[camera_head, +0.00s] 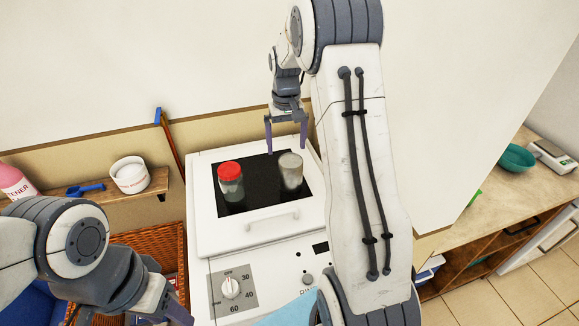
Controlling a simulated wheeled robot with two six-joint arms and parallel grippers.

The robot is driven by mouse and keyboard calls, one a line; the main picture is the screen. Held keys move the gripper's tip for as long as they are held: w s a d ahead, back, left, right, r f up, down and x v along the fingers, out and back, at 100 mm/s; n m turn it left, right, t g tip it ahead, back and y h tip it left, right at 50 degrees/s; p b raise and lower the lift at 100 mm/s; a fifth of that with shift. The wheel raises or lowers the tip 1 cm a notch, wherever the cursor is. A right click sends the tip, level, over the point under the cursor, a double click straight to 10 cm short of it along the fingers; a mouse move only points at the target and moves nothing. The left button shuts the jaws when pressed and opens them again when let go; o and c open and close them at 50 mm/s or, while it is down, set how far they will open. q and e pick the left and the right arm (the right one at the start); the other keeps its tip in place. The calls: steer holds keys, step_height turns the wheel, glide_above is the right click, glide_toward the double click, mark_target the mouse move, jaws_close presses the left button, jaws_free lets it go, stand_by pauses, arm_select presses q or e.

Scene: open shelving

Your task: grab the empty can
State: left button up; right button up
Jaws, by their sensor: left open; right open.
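A plain grey can (291,173) stands upright on the dark panel on top of a white appliance (205,225). A clear jar with a red lid (230,180) stands on the same panel to its left. My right gripper (286,147) is open and empty, with its two purple fingers pointing down. It appears just behind or above the can in the picture; the exact gap is hard to judge. My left gripper (165,313) is open at the lower left, partly cut off by the bottom edge, away from the can.
A wooden shelf (150,190) at the left holds a white tub (130,175), a blue scoop (85,190) and a pink bottle (14,182). A wicker basket (165,243) is below. At the right, a counter holds a green bowl (516,158) and a scale (552,155). My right arm covers the appliance's right side.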

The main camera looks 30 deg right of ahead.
mark_target(291, 160)
steer(key=f, duration=0.1)
steer(key=d+f, duration=0.1)
steer(key=f, duration=0.1)
steer(key=f+p, duration=0.1)
steer(key=f, duration=0.1)
steer(key=shift+d+f, duration=0.1)
steer(key=shift+d, duration=0.2)
steer(key=shift+a+f+p, duration=0.1)
steer(key=shift+f+p, duration=0.25)
steer(key=shift+f, duration=0.3)
step_height(291, 160, down, 4)
steer(key=shift+r+p, duration=0.2)
steer(key=shift+p, duration=0.4)
steer(key=shift+f, duration=0.35)
steer(key=c, duration=1)
steer(key=shift+r, duration=0.1)
steer(key=shift+c, duration=0.2)
